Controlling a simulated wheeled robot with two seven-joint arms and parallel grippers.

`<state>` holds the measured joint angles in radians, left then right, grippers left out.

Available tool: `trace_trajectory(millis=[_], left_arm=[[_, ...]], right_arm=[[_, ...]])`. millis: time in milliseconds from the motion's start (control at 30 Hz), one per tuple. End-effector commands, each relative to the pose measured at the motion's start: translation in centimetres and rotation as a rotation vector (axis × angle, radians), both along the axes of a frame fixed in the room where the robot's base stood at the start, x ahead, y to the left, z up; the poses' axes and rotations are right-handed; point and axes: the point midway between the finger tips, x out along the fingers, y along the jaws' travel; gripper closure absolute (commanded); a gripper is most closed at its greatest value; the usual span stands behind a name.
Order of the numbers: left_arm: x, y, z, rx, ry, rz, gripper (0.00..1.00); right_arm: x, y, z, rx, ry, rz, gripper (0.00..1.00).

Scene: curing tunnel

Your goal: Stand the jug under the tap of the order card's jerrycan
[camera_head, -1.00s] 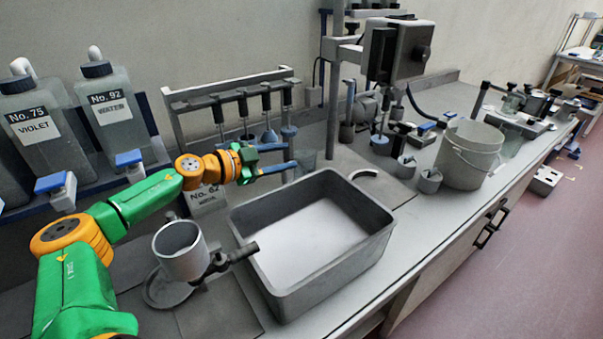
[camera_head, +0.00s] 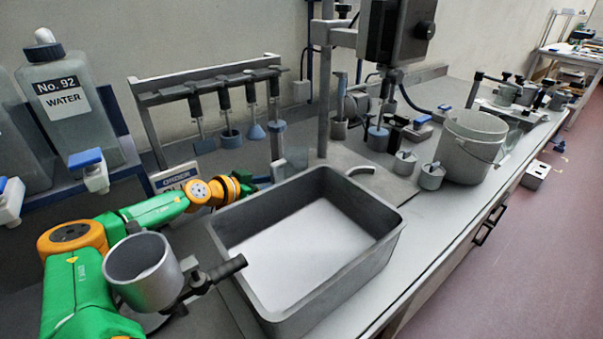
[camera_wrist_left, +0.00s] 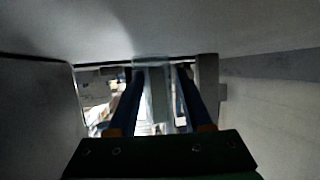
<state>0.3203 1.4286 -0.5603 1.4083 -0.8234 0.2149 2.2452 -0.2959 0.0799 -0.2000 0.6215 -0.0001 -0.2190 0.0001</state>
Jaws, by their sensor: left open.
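My left gripper (camera_head: 268,180) is open behind the back-left edge of the grey tray, its fingers partly hidden. In the left wrist view its two blue fingers (camera_wrist_left: 160,95) point ahead, either side of a clear, see-through vessel (camera_wrist_left: 154,88), probably the jug. In the head view this faint vessel (camera_head: 297,160) stands just beyond the fingertips; contact cannot be told. The jerrycan No. 92 WATER (camera_head: 68,125) stands at left with its blue-handled tap (camera_head: 93,168). The order card (camera_head: 172,176) is partly hidden behind my arm, its number unreadable. My right gripper is not in view.
The deep grey tray (camera_head: 395,240) fills the middle of the bench. A metal pot (camera_head: 143,275) with a dark handle stands front left. A rack (camera_head: 205,80) with hanging tools is behind. A bucket (camera_head: 468,148) stands at right. Another jerrycan (camera_head: 12,140) is cut off at left.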

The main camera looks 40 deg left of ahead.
Motion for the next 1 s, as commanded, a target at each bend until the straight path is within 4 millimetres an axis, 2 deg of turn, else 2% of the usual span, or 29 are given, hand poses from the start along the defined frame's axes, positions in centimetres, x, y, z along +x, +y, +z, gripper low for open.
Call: trace_trajectory(millis=[133,300,333,1000], left_arm=[[0.00,0.01,0.15,0.001,0.000,0.000,0.50],[0.00,0.01,0.15,0.001,0.000,0.000,0.96],[0.00,0.00,0.14,0.001,0.000,0.000,1.00],[-0.09,-0.08,-0.17,0.001,0.007,-0.005,1.00]], right_arm=[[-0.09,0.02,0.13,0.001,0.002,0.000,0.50],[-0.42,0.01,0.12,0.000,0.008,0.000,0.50],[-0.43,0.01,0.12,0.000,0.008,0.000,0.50],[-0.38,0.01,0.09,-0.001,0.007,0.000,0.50]])
